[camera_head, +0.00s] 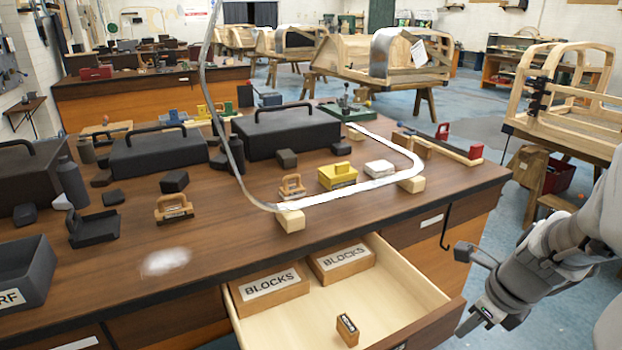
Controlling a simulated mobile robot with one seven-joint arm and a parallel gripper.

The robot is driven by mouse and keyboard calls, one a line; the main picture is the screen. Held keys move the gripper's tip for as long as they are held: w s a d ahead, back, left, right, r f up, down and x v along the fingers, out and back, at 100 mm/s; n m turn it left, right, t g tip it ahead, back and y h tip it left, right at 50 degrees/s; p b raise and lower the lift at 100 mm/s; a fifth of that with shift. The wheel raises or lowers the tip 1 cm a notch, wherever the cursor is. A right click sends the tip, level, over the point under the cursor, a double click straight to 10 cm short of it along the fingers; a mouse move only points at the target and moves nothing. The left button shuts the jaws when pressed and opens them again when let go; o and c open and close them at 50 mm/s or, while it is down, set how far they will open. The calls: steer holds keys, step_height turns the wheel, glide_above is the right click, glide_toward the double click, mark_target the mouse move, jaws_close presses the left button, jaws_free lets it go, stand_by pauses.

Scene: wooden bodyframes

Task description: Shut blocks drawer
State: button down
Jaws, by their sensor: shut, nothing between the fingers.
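The blocks drawer (405,288) is pulled out from the front of the wooden workbench. Its pale inside shows, and its brown front panel (432,326) runs along the lower right. Inside at the back are two wooden boxes labelled BLOCKS, a left one (272,291) and a right one (341,260). A small dark labelled block (347,330) stands loose nearer the front. My gripper (468,325) is shut and empty, just right of the drawer front in the picture. Whether it touches the panel cannot be told.
The workbench top (225,235) holds dark toolboxes, a yellow block (338,176), wooden pieces and a curved metal strip (350,190). Blue floor is open right of the bench; wooden frames stand behind.

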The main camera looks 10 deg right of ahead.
steer(key=s+f+m, duration=0.2)
steer(key=b, duration=0.6)
glide_above(433, 344)
steer(key=s+a, duration=0.3)
steer(key=shift+g, duration=0.3)
steer(key=shift+d+f, duration=0.2)
steer(key=shift+f, duration=4.55)
